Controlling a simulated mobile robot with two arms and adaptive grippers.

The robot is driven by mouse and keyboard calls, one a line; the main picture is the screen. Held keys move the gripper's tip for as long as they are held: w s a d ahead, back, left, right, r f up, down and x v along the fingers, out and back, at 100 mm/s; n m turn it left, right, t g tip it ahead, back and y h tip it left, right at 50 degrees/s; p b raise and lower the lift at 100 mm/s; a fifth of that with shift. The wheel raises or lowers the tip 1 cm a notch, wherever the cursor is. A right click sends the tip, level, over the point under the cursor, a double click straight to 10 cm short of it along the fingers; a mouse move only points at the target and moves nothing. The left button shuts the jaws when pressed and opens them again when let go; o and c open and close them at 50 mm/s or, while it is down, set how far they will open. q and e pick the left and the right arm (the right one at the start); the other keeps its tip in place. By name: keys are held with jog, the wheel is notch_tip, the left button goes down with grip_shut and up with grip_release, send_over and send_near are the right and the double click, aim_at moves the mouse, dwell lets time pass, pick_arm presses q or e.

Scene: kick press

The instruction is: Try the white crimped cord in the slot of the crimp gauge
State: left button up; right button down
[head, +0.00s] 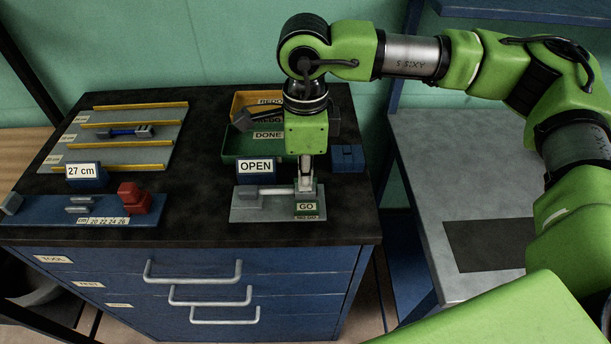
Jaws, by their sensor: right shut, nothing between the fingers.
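The grey plate, which appears to be the crimp gauge (246,213), lies at the front right of the black top. A pale bar (276,191) lies across it, from a grey block at left to the gripper; I cannot tell whether this is the white cord. The slot is not clear, and the fingers hide part of this area. My left gripper is not in view.
An OPEN sign (255,165) stands behind the plate. Yellow REDO (243,98) and green DONE (230,144) trays are behind it. A rack (95,155) with a blue piece (128,132), a 27 cm sign (87,173) and a red block (133,199) are left.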

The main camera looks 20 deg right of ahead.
dwell(0.3)
jog(key=shift+r+p, duration=1.1)
jog(key=shift+r, duration=1.35)
jog(key=shift+s, duration=0.1)
